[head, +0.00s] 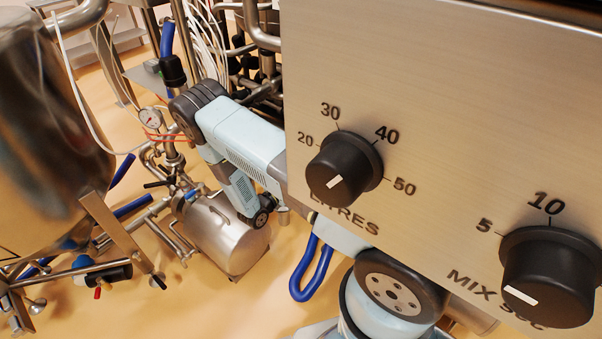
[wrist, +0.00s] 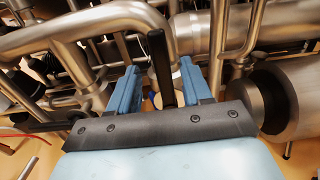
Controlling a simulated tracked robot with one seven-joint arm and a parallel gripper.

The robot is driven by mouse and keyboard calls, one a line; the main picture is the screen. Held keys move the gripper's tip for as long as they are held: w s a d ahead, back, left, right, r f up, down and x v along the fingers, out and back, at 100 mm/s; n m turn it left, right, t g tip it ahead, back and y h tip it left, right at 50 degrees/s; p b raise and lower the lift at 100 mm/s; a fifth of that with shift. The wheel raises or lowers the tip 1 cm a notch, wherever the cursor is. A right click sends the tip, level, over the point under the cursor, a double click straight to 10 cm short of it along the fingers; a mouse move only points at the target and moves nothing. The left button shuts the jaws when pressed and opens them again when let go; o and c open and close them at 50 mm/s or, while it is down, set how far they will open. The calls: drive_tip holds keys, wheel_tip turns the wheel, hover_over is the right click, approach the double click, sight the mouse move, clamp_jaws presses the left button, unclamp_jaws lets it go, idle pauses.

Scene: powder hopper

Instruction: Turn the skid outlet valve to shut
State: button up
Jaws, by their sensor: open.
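A black lever handle (wrist: 160,65) stands nearly upright in the wrist view. My gripper (wrist: 157,72) is open, with one blue finger on each side of this lever; a gap shows on both sides. I cannot tell how deep the lever sits between the fingers. The lever's lower end is hidden behind the dark gripper body, and I cannot make out the valve body it belongs to. In the head view my arm reaches down over the pipework on the left, beside small black valve handles (head: 157,184); the gripper itself is hard to make out there.
A control panel (head: 430,140) with two black knobs fills the right of the head view. A steel tank (head: 45,120) stands at the left. A steel cylinder (head: 226,238) lies below my arm. Steel pipes (wrist: 60,35) crowd around my gripper. Tan floor is clear at bottom centre.

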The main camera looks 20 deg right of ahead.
drive_tip(key=shift+x, duration=2.7)
drive_tip(key=shift+a, duration=0.1)
clamp_jaws()
